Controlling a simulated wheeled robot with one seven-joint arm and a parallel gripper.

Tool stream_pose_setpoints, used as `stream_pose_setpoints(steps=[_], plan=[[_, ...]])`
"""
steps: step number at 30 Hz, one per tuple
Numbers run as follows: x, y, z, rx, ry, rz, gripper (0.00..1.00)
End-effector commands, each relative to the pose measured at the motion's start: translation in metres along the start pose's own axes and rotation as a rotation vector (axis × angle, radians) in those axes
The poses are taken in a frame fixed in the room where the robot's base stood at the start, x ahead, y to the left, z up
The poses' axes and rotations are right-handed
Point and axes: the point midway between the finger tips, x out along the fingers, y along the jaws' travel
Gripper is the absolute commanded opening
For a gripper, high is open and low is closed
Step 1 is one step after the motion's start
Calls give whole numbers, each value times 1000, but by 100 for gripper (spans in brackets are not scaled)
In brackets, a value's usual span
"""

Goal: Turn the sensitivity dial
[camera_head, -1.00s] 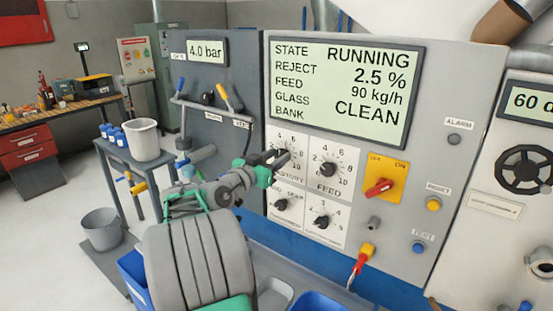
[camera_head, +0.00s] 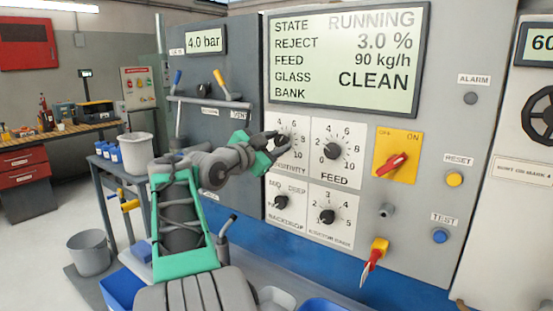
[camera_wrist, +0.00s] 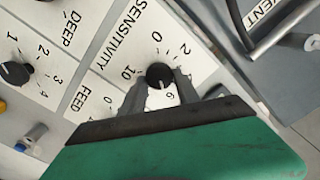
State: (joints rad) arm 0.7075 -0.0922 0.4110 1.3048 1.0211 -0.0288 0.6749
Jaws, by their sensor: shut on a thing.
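The sensitivity dial (camera_wrist: 159,75) is a black knob on a white numbered plate, marked SENSITIVITY in the wrist view. My gripper (camera_wrist: 160,90) has its two grey fingers on either side of the knob and is shut on it. In the head view my gripper (camera_head: 275,143) reaches the upper left dial plate (camera_head: 287,125), and its fingers hide most of the knob. The display (camera_head: 348,55) reads RUNNING, REJECT 3.0 %, FEED 90 kg/h, GLASS CLEAN, with BANK blank.
The feed dial (camera_head: 333,151) sits just right; the backdrop dial (camera_head: 281,202) and another dial (camera_head: 327,216) sit below. A red switch on a yellow plate (camera_head: 411,146) is farther right. A rail with levers (camera_head: 207,100) stands left of the panel.

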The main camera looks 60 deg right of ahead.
Motion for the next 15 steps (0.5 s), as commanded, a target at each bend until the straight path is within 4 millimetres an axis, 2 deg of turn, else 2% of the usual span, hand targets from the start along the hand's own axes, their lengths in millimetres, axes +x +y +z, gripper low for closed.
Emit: stream_pose_setpoints(steps=[15], plan=[[0,1,0,61,-1,3,0]])
